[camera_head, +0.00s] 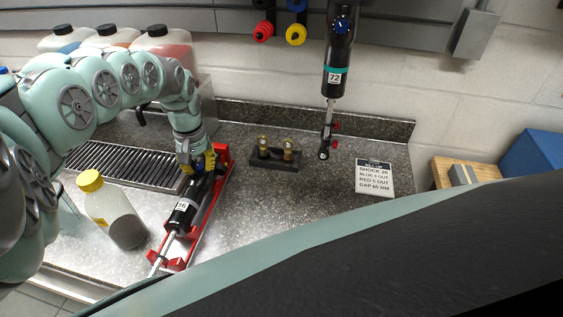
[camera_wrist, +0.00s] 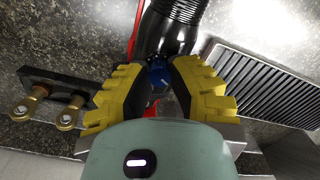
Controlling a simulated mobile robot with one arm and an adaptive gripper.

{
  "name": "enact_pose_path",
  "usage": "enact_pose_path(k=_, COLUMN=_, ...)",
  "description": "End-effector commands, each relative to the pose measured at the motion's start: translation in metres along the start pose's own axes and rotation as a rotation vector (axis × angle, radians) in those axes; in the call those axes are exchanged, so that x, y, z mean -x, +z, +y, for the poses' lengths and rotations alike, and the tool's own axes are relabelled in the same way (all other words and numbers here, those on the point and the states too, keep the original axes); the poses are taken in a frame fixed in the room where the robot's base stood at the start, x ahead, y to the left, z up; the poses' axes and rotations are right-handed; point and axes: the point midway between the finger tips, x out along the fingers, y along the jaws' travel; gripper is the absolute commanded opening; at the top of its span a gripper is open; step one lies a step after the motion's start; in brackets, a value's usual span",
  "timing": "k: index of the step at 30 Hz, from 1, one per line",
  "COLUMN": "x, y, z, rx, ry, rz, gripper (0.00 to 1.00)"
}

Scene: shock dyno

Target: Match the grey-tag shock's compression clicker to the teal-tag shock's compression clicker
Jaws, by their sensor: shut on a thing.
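The grey-tag shock (camera_head: 185,208) is black and lies tilted in a red cradle, its label seeming to read 56. Its blue clicker knob (camera_wrist: 159,73) sits at the shock's end in the wrist view. My gripper (camera_head: 198,166) is over that end, its yellow fingers (camera_wrist: 160,85) shut on the blue knob from both sides. The fingers and palm hide part of the knob, and its setting cannot be read. The teal-tag shock (camera_head: 336,75) hangs upright at the back, marked 72. Its blue clicker (camera_head: 341,25) has a small white mark and faces me.
The red cradle (camera_head: 222,160) stands on the speckled counter. A dark block with brass fittings (camera_head: 275,163) is to its right, and a card (camera_head: 374,178) lies farther right. A yellow-capped bottle (camera_head: 120,215) and a drain grate (camera_head: 120,163) are left. Counter between cradle and card is mostly clear.

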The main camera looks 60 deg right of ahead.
Motion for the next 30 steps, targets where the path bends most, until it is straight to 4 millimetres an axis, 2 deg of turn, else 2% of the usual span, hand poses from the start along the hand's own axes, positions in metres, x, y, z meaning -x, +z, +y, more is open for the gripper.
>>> enact_pose_path(k=15, x=-0.0020, y=-0.0012, z=-0.0017, rx=-0.409, ry=-0.004, rz=0.004, gripper=0.00)
enact_pose_path(k=30, x=-0.0003, y=-0.0006, z=-0.0010, rx=-0.543, ry=-0.005, rz=0.001, gripper=0.00)
